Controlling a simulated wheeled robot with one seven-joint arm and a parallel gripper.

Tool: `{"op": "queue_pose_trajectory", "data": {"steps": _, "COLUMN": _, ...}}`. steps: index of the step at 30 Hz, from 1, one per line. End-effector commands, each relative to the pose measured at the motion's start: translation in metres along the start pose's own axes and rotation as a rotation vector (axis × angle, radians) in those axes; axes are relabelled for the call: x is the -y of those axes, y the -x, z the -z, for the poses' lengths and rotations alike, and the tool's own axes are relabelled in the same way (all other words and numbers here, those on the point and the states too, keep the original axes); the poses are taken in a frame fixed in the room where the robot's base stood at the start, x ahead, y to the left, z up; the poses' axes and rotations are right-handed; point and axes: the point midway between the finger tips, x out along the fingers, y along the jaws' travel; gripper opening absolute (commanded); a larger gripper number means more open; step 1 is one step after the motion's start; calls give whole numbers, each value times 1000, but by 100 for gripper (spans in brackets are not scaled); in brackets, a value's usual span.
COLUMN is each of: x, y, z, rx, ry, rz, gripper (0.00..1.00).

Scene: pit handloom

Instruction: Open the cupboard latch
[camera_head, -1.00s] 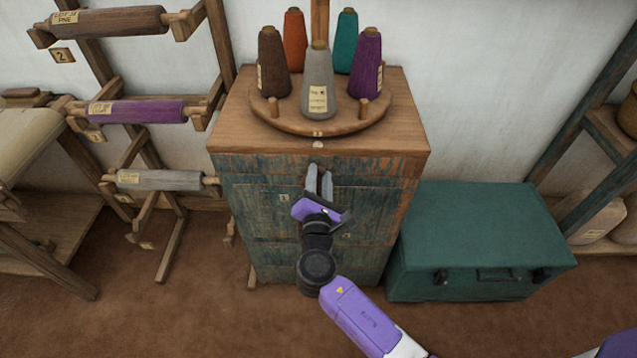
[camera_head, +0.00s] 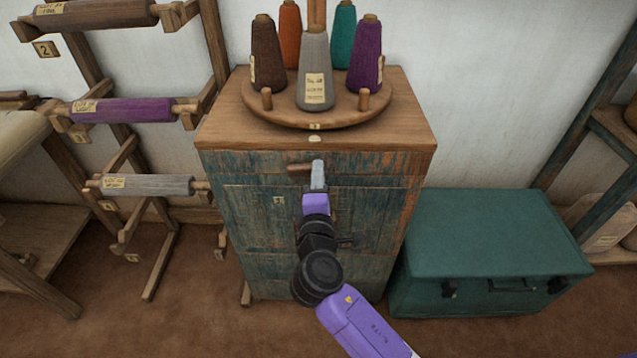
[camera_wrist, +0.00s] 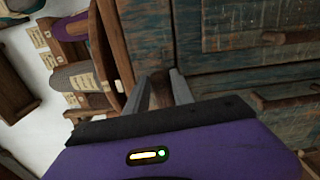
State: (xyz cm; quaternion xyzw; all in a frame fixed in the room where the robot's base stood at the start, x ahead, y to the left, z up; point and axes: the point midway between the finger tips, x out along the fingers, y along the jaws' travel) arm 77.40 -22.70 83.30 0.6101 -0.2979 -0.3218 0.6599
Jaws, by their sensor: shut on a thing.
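The cupboard (camera_head: 255,220) has worn blue-green wooden doors and a plain wood top. Its latch (camera_head: 299,168) is a small brown wooden bar on the upper front, pointing left from my fingers and lying roughly level. My gripper (camera_head: 318,172) is at the latch, with its fingers seen edge-on in the head view. In the wrist view, the latch (camera_wrist: 160,93) is between the two grey fingers of my gripper (camera_wrist: 160,86), which is shut on it. The fingers hide part of the latch in the head view. The doors look closed.
A round stand (camera_head: 284,116) with several yarn cones is on the cupboard top. A rack with wound rollers (camera_head: 122,109) stands to the left. A green chest (camera_head: 490,240) stands close on the right. Brown floor shows in front.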

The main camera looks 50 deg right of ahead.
Motion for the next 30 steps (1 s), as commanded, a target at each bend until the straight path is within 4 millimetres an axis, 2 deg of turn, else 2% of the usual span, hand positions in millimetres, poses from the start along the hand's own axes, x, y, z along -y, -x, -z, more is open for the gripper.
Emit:
{"op": "queue_pose_trajectory", "data": {"steps": 9, "x": 3, "y": 1, "z": 0, "rx": 0, "ry": -84, "rz": 3, "gripper": 0}}
{"op": "queue_pose_trajectory", "data": {"steps": 23, "x": 3, "y": 0, "z": 0, "rx": 1, "ry": -95, "rz": 4, "gripper": 0}}
{"op": "queue_pose_trajectory", "data": {"steps": 24, "x": 3, "y": 0, "z": 0, "rx": 1, "ry": -95, "rz": 4, "gripper": 37}}
{"op": "queue_pose_trajectory", "data": {"steps": 26, "x": 3, "y": 0, "z": 0, "rx": 1, "ry": -94, "rz": 4, "gripper": 49}}
{"op": "queue_pose_trajectory", "data": {"steps": 30, "x": 2, "y": 0, "z": 0, "rx": 1, "ry": -94, "rz": 2, "gripper": 51}}
